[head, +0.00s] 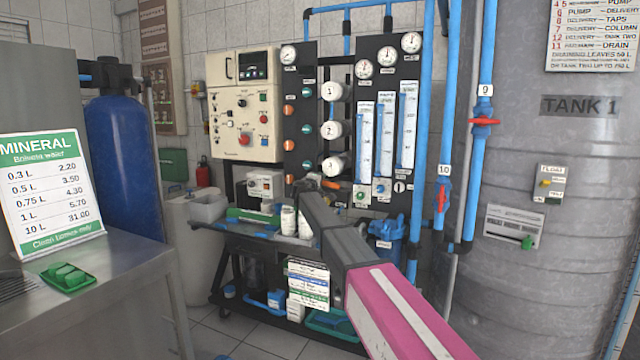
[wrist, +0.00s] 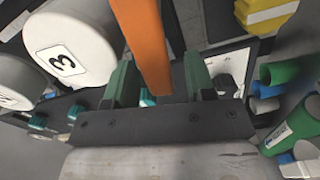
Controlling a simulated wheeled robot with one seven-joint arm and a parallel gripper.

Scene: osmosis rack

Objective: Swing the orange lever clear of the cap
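The orange lever (wrist: 150,45) runs down from the top of the wrist view, between the two green fingers of my gripper (wrist: 158,85). The fingers are apart, with a visible gap on the right side of the lever; the left finger is very close to it. In the head view a small bit of the orange lever (head: 331,185) shows beside my gripper (head: 311,184), just below the white cap numbered 3 (head: 336,165). That cap (wrist: 68,56) is large at left in the wrist view, beside the lever and left finger. The lever's pivot is not clear.
White caps 1 (head: 331,91) and 2 (head: 332,130) stack above cap 3. A gauge panel (head: 386,85) stands to the right and a control box (head: 243,105) to the left. Green and blue cylinders (wrist: 291,122) and a yellow object (wrist: 266,14) lie right in the wrist view.

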